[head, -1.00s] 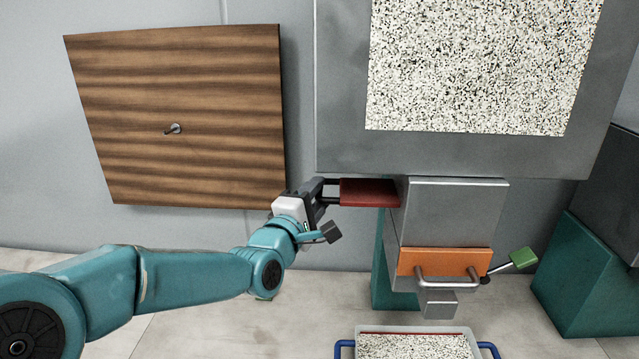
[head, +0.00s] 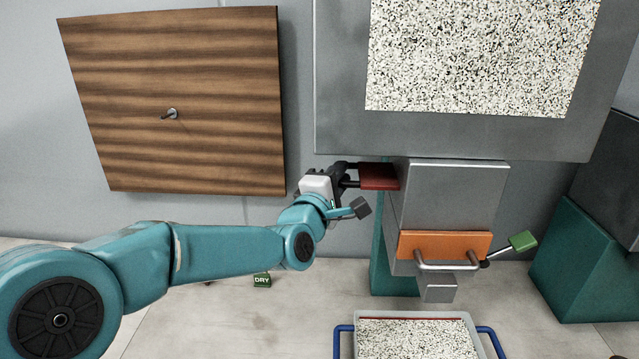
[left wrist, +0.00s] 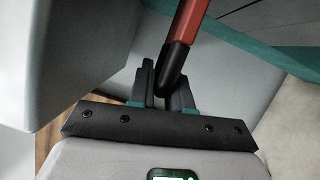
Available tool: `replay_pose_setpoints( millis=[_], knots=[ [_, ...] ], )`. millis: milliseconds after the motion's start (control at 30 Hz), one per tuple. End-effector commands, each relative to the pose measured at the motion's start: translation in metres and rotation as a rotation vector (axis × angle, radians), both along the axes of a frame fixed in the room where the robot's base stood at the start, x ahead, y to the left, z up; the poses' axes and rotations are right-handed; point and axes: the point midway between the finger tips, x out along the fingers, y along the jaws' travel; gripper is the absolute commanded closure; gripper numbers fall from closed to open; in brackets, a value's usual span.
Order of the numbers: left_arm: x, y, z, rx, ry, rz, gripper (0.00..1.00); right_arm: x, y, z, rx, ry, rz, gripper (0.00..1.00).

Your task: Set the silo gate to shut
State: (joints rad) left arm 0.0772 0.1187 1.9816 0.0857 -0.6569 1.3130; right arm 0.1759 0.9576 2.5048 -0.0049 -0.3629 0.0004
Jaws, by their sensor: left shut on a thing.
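The silo (head: 345,130) is a large grey box with a window of speckled pellets, at the upper right of the head view. The gate's inner end is hidden. My right gripper is not in view.
Below the silo are a grey block (head: 450,195), an orange panel (head: 445,245) with a metal handle, and a green-tipped lever (head: 523,241). A pellet tray (head: 342,340) with blue handles stands below. A wooden board (head: 180,90) hangs left. A green DRY block (head: 262,281) lies on the floor.

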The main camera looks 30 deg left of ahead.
Motion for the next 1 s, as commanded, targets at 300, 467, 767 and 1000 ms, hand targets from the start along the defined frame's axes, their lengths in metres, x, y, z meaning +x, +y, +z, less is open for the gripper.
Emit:
replay_pose_setpoints(
  millis=[300,467,767,1000],
  knots=[
    [0.017,-0.031,-0.001,0.002,0.006,-0.007,1.0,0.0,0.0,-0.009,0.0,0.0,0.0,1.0],
    [0.017,-0.031,-0.002,0.002,0.007,-0.007,1.0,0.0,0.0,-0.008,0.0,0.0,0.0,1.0],
    [0.017,-0.03,-0.001,0.002,0.005,-0.005,0.6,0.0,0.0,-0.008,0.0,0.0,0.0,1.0],
    [0.006,-0.031,-0.002,0.0,0.001,-0.003,0.6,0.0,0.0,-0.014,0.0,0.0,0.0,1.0]
  ],
)
